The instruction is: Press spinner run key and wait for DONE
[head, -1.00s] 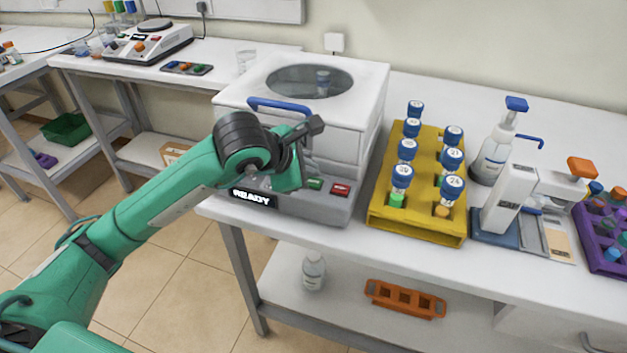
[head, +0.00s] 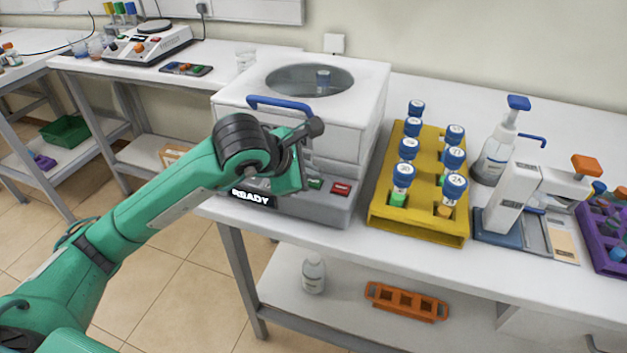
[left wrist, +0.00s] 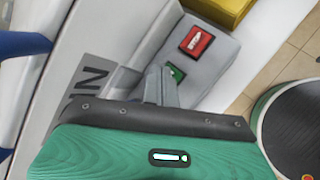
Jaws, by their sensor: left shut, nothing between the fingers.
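The white spinner (head: 340,130) stands on the bench with its lid closed. Its front display (head: 254,198) reads READY. A green key (head: 315,183) and a red key (head: 341,188) sit on its sloped grey front panel. My left gripper (head: 308,174) is shut and empty, its tips pointing down just by the green key and partly covering it. In the left wrist view the grey fingertips (left wrist: 164,84) are right beside the green key (left wrist: 175,72); I cannot tell whether they touch. The red key (left wrist: 196,41) is clear of them. My right gripper is not in view.
A yellow rack (head: 415,225) of blue-capped tubes stands right of the spinner. Beyond it are a pump bottle (head: 497,157), a white and blue device (head: 510,200) and a purple rack (head: 600,245). The spinner's blue lid handle (head: 280,104) is close above my gripper.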

